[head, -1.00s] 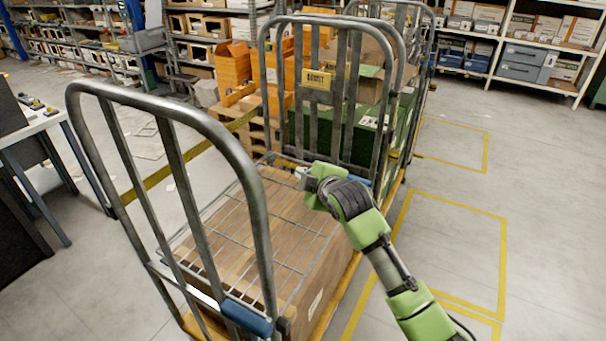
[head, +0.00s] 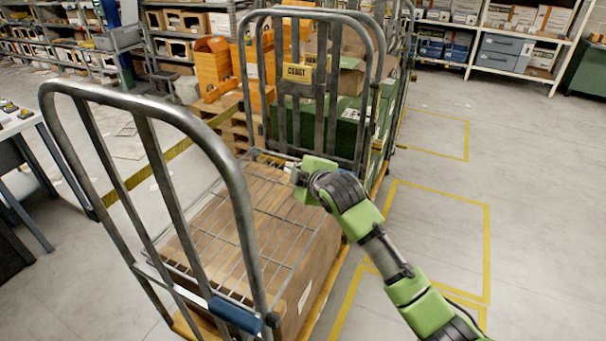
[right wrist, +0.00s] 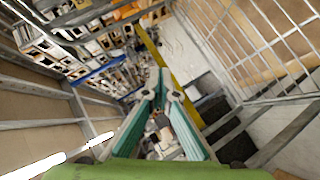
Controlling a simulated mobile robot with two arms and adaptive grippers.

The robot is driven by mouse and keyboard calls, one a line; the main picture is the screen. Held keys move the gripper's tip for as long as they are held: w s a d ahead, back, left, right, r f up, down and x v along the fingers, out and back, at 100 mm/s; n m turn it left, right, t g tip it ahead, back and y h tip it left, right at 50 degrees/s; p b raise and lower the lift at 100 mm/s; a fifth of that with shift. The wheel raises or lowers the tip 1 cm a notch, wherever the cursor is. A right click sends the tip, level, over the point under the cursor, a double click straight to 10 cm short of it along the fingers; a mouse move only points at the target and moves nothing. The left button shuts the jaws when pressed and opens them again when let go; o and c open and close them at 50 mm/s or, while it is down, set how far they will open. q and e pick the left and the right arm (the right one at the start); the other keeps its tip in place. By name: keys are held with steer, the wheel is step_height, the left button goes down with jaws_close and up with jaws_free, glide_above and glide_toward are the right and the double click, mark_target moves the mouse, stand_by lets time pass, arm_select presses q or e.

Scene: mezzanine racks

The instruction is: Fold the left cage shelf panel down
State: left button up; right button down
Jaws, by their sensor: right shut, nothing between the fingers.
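The left cage's shelf panel (head: 247,213), a grey wire grid, lies about level across the roll cage, over brown boxes, in the head view. Any slight tilt is hard to tell. My right gripper (head: 296,176) is shut and empty by the panel's far right corner, near the cage's far end frame. Whether it touches the panel cannot be told. In the right wrist view the gripper's fingers (right wrist: 160,82) meet at their tips with nothing between them; wire grid (right wrist: 268,50) shows at the upper right. My left gripper is not in view.
The cage's near tubular end frame (head: 228,160) with a blue handle (head: 235,315) stands at front left. A table (head: 20,125) is at left. Yellow-marked floor (head: 440,225) at right is clear.

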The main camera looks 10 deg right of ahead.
steer(key=v, duration=1)
steer(key=shift+d, duration=0.1)
